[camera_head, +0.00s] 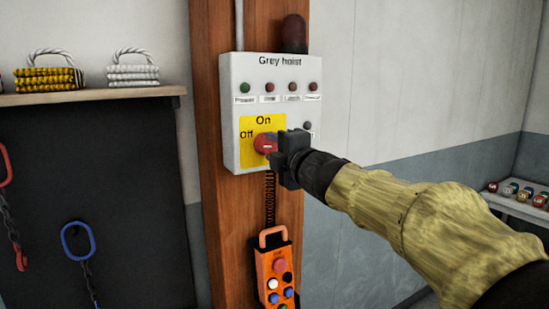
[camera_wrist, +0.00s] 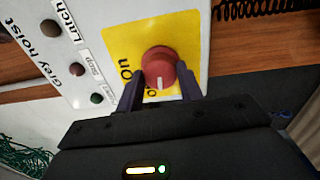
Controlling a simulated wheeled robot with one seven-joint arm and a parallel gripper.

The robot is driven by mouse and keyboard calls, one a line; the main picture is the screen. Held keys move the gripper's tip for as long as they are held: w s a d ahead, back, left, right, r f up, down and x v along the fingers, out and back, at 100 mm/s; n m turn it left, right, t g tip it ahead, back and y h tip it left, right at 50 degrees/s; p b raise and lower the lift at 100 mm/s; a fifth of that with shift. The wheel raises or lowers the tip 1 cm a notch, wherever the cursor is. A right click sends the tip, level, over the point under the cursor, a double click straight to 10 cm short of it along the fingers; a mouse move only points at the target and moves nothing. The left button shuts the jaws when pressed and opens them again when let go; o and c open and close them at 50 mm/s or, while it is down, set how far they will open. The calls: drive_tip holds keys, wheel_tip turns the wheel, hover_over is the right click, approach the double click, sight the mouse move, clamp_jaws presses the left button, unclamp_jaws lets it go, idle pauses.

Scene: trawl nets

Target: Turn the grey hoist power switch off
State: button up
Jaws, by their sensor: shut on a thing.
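The grey hoist power switch is a red round knob (camera_head: 264,143) on a yellow plate (camera_head: 248,125) marked On above and Off to the left. The plate is on a white box (camera_head: 232,85) labelled Grey hoist. My gripper (camera_head: 277,150) reaches in from the right and is shut on the knob. In the wrist view the knob (camera_wrist: 160,66) sits between the two dark fingers, one on each side. Its white pointer line faces down in that view, toward the partly covered Off label. My gripper hides part of the box's lower right in the head view.
The box hangs on a wooden post (camera_head: 212,220). An orange pendant control (camera_head: 272,265) hangs below it on a coiled cord (camera_head: 269,200). A shelf (camera_head: 140,91) with rope coils and a dark board (camera_head: 130,150) with hanging chains are at left.

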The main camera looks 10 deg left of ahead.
drive_tip(key=shift+f+n, duration=0.1)
drive_tip(key=shift+n, duration=0.5)
drive_tip(key=shift+b, duration=0.3)
drive_tip(key=o, duration=1)
drive_tip(key=r+p+v, duration=0.1)
drive_tip(key=v, duration=1.6)
drive_tip(key=shift+d+f, duration=0.2)
drive_tip(key=shift+f, duration=0.2)
